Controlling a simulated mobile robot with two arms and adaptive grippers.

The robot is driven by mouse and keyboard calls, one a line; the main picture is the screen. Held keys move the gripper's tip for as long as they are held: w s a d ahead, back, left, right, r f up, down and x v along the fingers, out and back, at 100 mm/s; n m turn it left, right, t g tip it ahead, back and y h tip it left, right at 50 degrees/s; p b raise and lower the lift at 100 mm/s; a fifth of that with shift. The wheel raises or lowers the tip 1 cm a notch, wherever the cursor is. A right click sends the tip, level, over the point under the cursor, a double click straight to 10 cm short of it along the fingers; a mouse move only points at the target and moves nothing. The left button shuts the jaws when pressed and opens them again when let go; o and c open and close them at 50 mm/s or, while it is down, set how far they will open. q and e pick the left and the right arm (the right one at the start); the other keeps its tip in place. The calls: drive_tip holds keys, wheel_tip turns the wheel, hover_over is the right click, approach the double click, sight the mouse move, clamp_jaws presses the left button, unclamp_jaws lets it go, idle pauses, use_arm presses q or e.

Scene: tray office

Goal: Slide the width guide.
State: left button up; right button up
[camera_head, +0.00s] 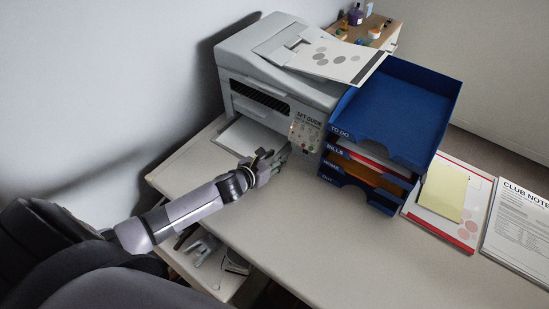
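A light grey printer (235,62) stands at the back of the desk, with "SET GUIDE" lettering on its control panel (306,132). A paper tray (245,137) sticks out low at its front, with a pale sheet or surface in it. My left gripper (276,161) is at the right side of this tray, low in front of the printer and below the panel. Its fingers are small and dark, so I cannot tell whether they are open or touching anything. I cannot make out the width guide; the gripper may cover it. My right gripper is out of view.
A blue stacked letter tray (405,100) stands close to the right of the printer. Papers with a yellow note (443,190) and a newsletter (520,222) lie farther right. The front middle of the desk (320,240) is clear. Small items sit in an open drawer (215,262) below.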

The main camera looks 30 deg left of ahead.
use_arm(q)
drive_tip(key=shift+c, duration=0.6)
clamp_jaws()
